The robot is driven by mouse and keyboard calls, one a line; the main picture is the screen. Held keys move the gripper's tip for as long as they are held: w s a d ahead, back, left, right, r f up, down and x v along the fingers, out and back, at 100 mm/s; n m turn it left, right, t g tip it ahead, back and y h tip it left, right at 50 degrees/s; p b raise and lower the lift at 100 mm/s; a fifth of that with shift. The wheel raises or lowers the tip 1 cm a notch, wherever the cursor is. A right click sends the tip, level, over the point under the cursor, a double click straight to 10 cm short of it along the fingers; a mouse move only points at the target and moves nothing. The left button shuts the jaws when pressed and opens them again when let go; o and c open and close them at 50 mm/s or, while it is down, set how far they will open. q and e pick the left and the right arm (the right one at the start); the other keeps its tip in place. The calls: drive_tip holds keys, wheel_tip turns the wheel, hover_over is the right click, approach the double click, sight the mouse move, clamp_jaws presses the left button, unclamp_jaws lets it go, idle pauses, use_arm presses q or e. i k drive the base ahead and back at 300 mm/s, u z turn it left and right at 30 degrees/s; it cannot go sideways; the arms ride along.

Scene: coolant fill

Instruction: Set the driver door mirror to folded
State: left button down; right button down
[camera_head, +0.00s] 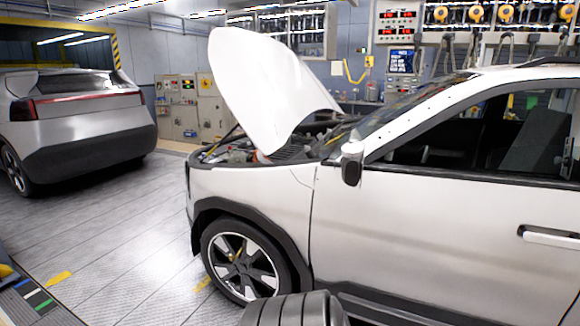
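The driver door mirror (352,164) has a white cap and a dark lower part. It sits at the front lower corner of the driver door window (470,135) of the white car (420,225). From this angle I cannot tell for sure whether it is folded or out. The driver door is shut, with its handle (550,237) at the right. Neither of my grippers is in view, and nothing touches the mirror.
The white hood (265,90) stands raised over the open engine bay (270,145). A silver car (80,120) is parked at the left. A dark ribbed round object (295,310) shows at the bottom edge. The floor (120,230) between the cars is mostly clear.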

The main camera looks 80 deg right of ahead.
sight(352, 169)
drive_tip(key=z, duration=0.05)
drive_tip(key=i, duration=0.1)
drive_tip(key=z, duration=3.15)
drive_tip(key=k, duration=0.6)
drive_tip(key=u, duration=0.9)
drive_tip(key=i, duration=1.35)
drive_tip(key=z, duration=0.1)
